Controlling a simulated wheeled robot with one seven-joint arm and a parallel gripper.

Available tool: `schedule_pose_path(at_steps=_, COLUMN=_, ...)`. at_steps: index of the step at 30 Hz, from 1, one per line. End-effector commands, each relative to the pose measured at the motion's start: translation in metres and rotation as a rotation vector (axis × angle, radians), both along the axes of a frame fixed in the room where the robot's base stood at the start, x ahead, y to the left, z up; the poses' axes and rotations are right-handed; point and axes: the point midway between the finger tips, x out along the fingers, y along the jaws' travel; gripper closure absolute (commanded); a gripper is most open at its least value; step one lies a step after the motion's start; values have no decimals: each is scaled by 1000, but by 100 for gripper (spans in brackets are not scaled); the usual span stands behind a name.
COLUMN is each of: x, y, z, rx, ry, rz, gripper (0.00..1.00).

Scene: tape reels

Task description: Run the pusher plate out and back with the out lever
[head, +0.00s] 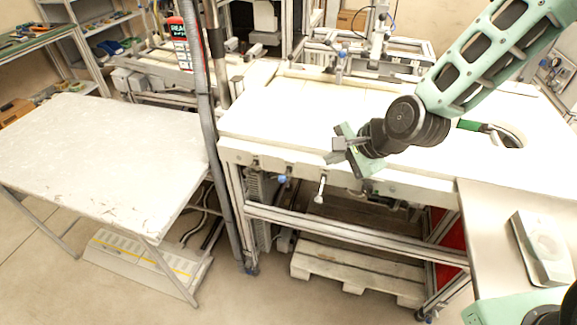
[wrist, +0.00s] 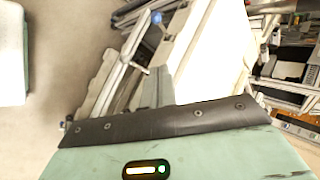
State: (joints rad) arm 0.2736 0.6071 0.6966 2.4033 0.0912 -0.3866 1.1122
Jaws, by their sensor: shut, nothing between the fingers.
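Two small levers stick out from the front edge of the white-topped machine table (head: 310,115). One lever has a blue knob (head: 282,180); the other is a white lever (head: 320,188) to its right. I cannot tell which is the out lever. My gripper (head: 338,150) is shut and empty, above the front edge and a little above and right of the white lever, apart from it. The wrist view also shows the blue knob (wrist: 157,18) and the white lever (wrist: 136,67). I cannot clearly pick out the pusher plate.
A bare white side table (head: 100,160) stands at the left, beyond a grey upright post (head: 205,110). A wooden pallet (head: 355,268) lies under the machine frame. At the right, a grey surface (head: 500,215) holds a pale box-like device (head: 541,246). The machine's top is mostly clear.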

Motion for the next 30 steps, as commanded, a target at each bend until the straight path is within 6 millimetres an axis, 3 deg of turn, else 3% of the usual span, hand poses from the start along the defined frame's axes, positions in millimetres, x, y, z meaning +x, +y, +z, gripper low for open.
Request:
schedule_pose_path(at_steps=14, x=4, y=3, z=-4, rx=8, ry=2, rz=-7, gripper=100)
schedule_pose_path(at_steps=30, x=46, y=42, z=-71, rx=6, ry=4, rz=-6, gripper=100)
